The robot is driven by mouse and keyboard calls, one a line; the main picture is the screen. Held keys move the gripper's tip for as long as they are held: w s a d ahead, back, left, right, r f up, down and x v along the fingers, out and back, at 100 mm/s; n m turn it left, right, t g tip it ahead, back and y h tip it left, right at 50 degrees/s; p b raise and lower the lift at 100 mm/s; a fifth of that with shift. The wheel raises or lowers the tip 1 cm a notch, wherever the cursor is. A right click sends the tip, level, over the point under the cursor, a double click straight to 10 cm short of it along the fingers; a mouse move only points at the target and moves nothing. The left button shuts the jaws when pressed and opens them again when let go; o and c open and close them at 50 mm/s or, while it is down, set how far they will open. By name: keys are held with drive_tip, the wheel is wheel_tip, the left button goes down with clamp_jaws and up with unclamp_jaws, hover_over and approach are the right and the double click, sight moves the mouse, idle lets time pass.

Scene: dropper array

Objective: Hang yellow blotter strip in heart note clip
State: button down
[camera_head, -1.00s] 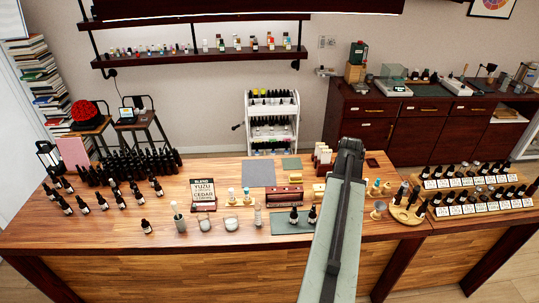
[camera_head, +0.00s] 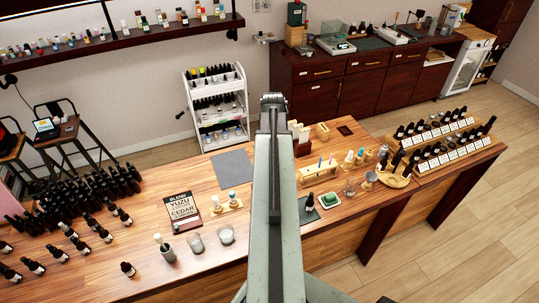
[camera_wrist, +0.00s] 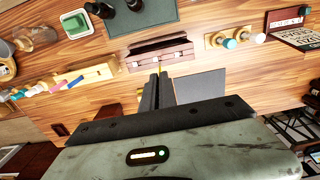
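My gripper (camera_wrist: 158,88) shows in the wrist view, its two dark fingers close together. A small sliver of yellow, which looks like the yellow blotter strip (camera_wrist: 160,68), shows between the fingertips; most of it is hidden. In the head view my arm hides the gripper. A pale wooden rack (camera_head: 318,170) with several small coloured pieces on top stands right of my arm; it also shows at the left in the wrist view (camera_wrist: 93,75). It may be the clip stand, but I cannot tell which piece is the heart note clip.
A grey mat (camera_head: 233,164) lies bare.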

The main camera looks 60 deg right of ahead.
wheel_tip(320, 180, down, 4)
drive_tip(key=b, duration=0.4)
drive_tip(key=shift+s, duration=0.15)
drive_tip(key=shift+f, duration=0.1)
idle(1.0)
drive_tip(key=shift+f+b, duration=1.15)
drive_tip(key=shift+b, duration=0.1)
drive_tip(key=shift+f+b, duration=0.75)
drive_tip(key=shift+f+b, duration=0.75)
